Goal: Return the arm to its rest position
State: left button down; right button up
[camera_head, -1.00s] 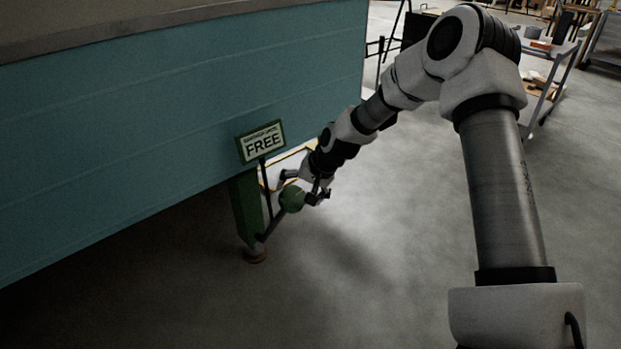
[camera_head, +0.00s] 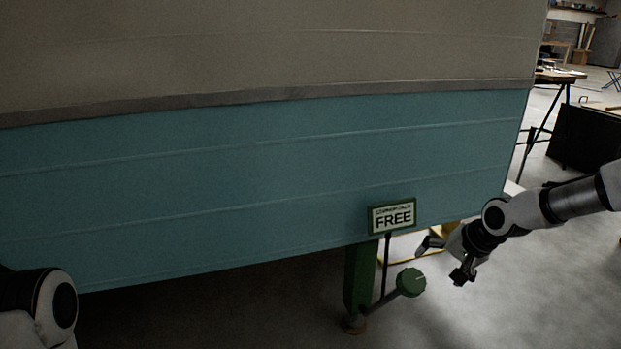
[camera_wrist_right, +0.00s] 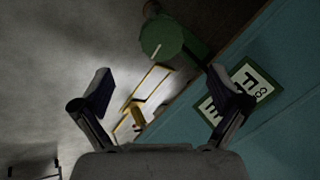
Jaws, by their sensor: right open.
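My right arm comes in from the right in the head view. Its gripper (camera_head: 441,262) is beside the green round knob (camera_head: 410,282) of the corner jack, to its right and apart from it. The right wrist view shows the gripper (camera_wrist_right: 163,110) with its fingers spread and nothing between them. The green knob (camera_wrist_right: 160,36) lies beyond the fingertips there. The green jack leg (camera_head: 361,280) stands under the camper's corner with a sign reading FREE (camera_head: 392,216) above it. Part of my left arm shows at the lower left; its gripper is out of view.
The teal and beige camper wall (camera_head: 250,180) fills most of the head view. A yellow frame (camera_wrist_right: 148,92) lies past the fingers in the wrist view. A black box-like object (camera_head: 580,137) stands at the back right. Open grey floor lies around the jack.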

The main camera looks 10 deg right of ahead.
jog(key=s+a+f+n+g, duration=0.1)
jog(key=s+a+f+g, duration=0.3)
jog(key=s+f, duration=0.55)
jog(key=s+a+f+n+g, duration=0.1)
jog(key=s+a+f+g, duration=0.35)
jog(key=f, duration=0.75)
jog(key=s+a+f+n+h, duration=0.1)
jog(key=s+a+f, duration=0.2)
jog(key=s, duration=0.4)
jog(key=s+a+f+n, duration=0.2)
jog(key=s+a, duration=0.1)
jog(key=s, duration=0.4)
jog(key=s+a+f+n+h, duration=0.1)
jog(key=s+a+f, duration=0.15)
jog(key=s, duration=0.45)
jog(key=w+d+r+n+t+p, duration=0.1)
jog(key=w+r+n+t+p, duration=0.1)
jog(key=r+p, duration=3.3)
jog(key=shift+w+t, duration=0.55)
jog(key=shift+w, duration=0.25)
jog(key=shift+r, duration=0.15)
